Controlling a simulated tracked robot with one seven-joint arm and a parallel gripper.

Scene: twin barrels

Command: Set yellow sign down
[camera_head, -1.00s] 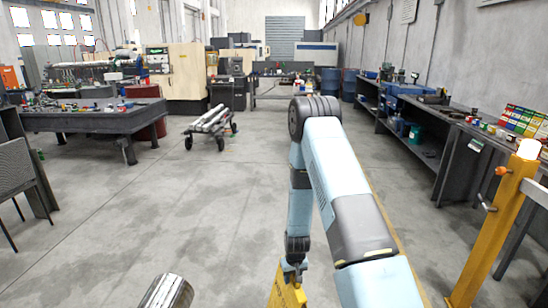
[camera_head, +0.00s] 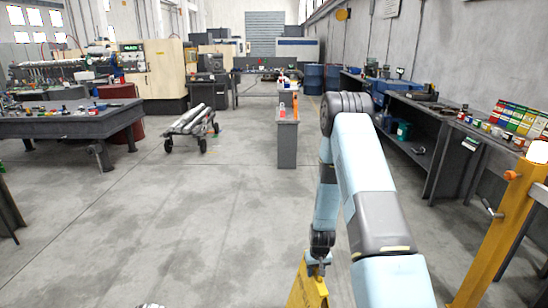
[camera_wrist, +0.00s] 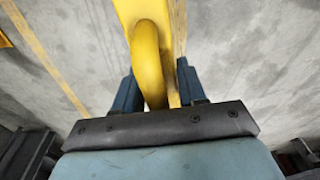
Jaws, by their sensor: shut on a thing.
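The yellow sign (camera_head: 308,290) hangs below my gripper (camera_head: 318,264) at the bottom of the head view, right of centre. Only its upper part shows there; its lower end is cut off by the frame. In the wrist view, the sign's rounded yellow top (camera_wrist: 148,65) sits between the two dark blue fingers of my gripper (camera_wrist: 158,88), which is shut on it. Grey concrete floor shows beyond the sign, so it appears held above the floor, but its lower edge is hidden.
Bare floor (camera_head: 200,220) lies open left of the sign. A grey pedestal (camera_head: 287,145) stands ahead, with a cart (camera_head: 192,128) of metal pipes to its left. A workbench (camera_head: 440,125) lines the right wall. A yellow post (camera_head: 495,245) stands close at right.

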